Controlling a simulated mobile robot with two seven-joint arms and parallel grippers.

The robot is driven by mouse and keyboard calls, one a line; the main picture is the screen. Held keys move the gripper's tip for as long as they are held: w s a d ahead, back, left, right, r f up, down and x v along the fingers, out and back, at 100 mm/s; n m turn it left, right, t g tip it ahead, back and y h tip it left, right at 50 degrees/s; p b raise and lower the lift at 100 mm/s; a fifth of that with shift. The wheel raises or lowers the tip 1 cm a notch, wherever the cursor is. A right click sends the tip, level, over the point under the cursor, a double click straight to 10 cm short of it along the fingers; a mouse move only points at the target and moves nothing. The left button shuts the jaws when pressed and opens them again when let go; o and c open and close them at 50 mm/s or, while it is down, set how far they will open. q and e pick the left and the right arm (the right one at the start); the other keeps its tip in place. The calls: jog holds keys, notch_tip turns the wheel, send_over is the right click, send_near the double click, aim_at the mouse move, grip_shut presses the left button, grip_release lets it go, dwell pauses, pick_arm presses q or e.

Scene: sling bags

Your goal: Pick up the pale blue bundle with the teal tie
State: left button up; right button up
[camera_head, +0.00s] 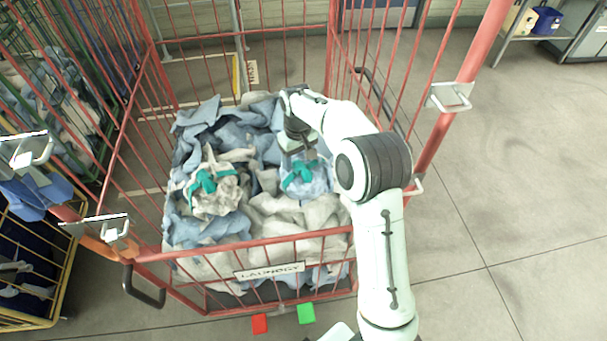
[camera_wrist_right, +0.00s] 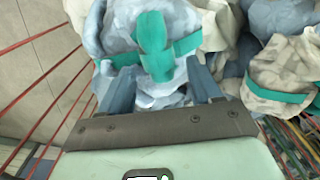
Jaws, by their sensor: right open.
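The pale blue bundle with the teal tie (camera_head: 306,182) lies on the laundry inside the red cage trolley, in its right half. My right gripper (camera_head: 300,152) is above it, pointing down, with the arm reaching in over the trolley's right side. In the right wrist view the pale blue bundle (camera_wrist_right: 135,35) lies in front of and between the open fingers (camera_wrist_right: 160,85). The fingers look empty, and I cannot tell whether they touch the cloth. My left gripper is not in view.
A beige bundle with a teal tie (camera_head: 214,188) lies to the left; it also shows in the right wrist view (camera_wrist_right: 285,80). Loose blue and grey cloth surrounds both. The red trolley's bars (camera_head: 250,243) enclose the load. Open floor (camera_head: 520,180) lies to the right.

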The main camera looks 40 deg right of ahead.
grip_shut()
jog(key=shift+w+r, duration=0.1)
dwell(1.2)
